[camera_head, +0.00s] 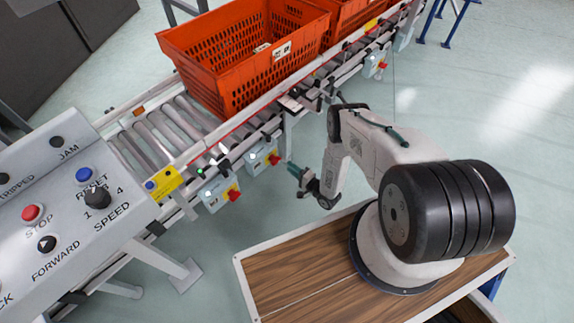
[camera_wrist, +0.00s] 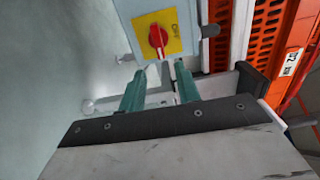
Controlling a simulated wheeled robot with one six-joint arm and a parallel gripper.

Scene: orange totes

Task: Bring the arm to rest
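My gripper (camera_head: 301,174) hangs at the end of my arm, between the wooden-topped base and the conveyor. In the wrist view its two green fingers (camera_wrist: 159,88) stand apart with a gap between them, and nothing is held. Beyond the fingertips is a grey switch box with a red rotary switch on a yellow plate (camera_wrist: 172,22). The fingers appear apart from it. In the head view my arm is folded, with its elbow raised above the base.
A roller conveyor (camera_head: 160,128) runs diagonally and carries an orange tote (camera_head: 213,68) and a second orange tote (camera_head: 345,20). Switch boxes (camera_head: 219,193) line its near side. A control panel (camera_head: 62,215) fills the lower left. The floor at right is clear.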

